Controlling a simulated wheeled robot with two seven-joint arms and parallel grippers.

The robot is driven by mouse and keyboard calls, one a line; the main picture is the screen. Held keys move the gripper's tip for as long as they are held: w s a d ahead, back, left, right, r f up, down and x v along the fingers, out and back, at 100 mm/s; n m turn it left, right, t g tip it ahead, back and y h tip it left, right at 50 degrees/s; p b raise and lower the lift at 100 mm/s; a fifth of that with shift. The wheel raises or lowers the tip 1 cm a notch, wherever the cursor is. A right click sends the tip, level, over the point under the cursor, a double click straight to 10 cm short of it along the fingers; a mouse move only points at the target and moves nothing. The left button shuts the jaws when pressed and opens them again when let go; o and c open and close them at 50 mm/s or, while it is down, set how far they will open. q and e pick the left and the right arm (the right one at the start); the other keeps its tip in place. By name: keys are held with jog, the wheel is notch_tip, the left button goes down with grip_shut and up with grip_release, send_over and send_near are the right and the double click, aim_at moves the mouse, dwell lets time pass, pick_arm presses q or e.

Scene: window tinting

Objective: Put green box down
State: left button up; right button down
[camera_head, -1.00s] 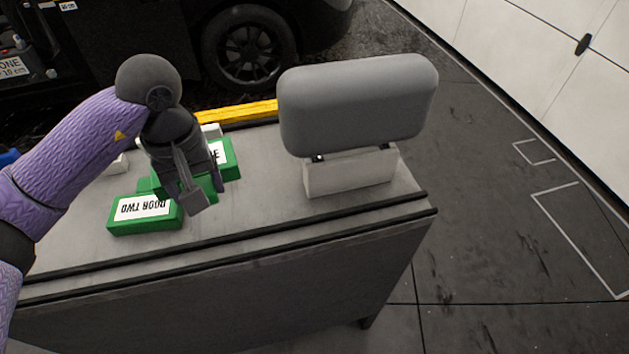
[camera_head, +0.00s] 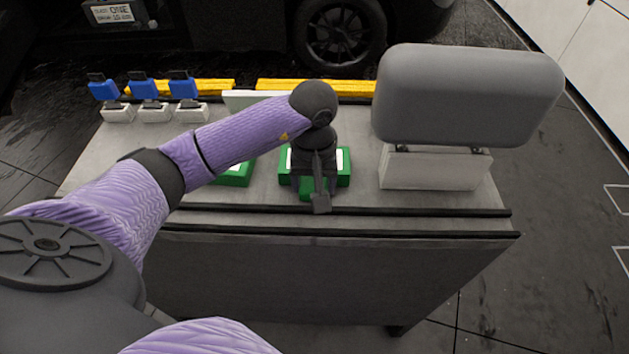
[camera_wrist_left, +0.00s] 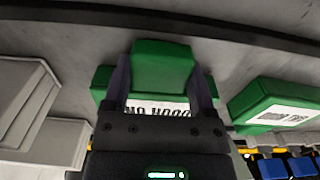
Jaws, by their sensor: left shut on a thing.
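My left gripper (camera_head: 316,190) is shut on a green block (camera_head: 305,187) near the front edge of the grey workbench top (camera_head: 350,195). In the left wrist view the block (camera_wrist_left: 162,68) sits between the two fingers, and a wider green part with a white label (camera_wrist_left: 172,103) shows behind them. The label is partly hidden by the gripper. Whether the held green box rests on the bench or hangs just above it I cannot tell. A second green box (camera_head: 236,175), labelled DOOR TWO, lies to the left; it also shows in the left wrist view (camera_wrist_left: 275,104). My right gripper is out of view.
A grey padded block on a white base (camera_head: 434,168) stands at the bench's right. Several blue-topped items on white bases (camera_head: 150,105) stand at the back left. Yellow bars (camera_head: 315,86) lie along the rear edge. A black car (camera_head: 230,35) is behind.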

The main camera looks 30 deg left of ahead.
pick_arm(q)
jog(key=shift+f, duration=0.2)
jog(key=o, duration=1.3)
jog(key=shift+r, duration=0.1)
jog(key=shift+o, duration=0.2)
jog(key=shift+r, duration=0.45)
notch_tip(320, 180, up, 11)
jog(key=p, duration=0.3)
jog(key=shift+r, duration=0.2)
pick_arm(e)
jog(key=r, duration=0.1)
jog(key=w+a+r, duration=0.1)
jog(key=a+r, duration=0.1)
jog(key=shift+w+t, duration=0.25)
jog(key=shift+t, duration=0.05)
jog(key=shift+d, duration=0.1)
